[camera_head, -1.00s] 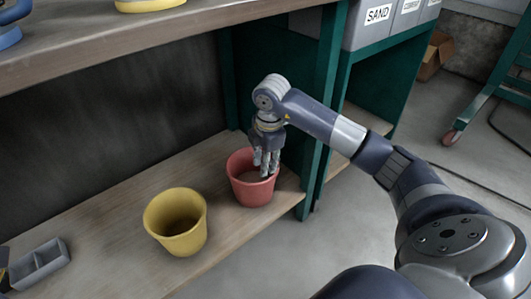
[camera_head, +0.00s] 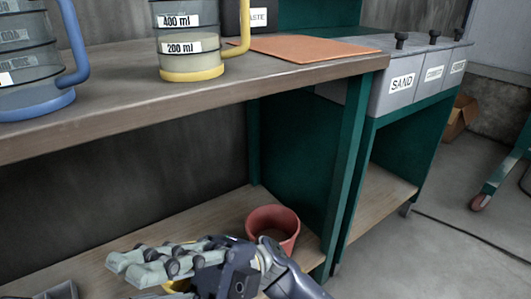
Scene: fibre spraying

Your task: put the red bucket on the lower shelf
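The red bucket (camera_head: 272,226) stands upright on the lower shelf (camera_head: 215,212), near its right end by the green side panel. My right gripper (camera_head: 135,268) is in front of and to the left of the red bucket, close to the camera, with its fingers pointing left. It looks open and holds nothing. It is apart from the bucket, though the wrist overlaps the bucket's lower edge in the picture. My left gripper is not in view.
A yellow bucket (camera_head: 176,286) is mostly hidden behind my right gripper. The upper worktop (camera_head: 120,105) carries a blue jug (camera_head: 40,105), a yellow-based jug (camera_head: 190,72) and an orange sheet (camera_head: 300,47). Grey SAND bins (camera_head: 402,84) stand at right.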

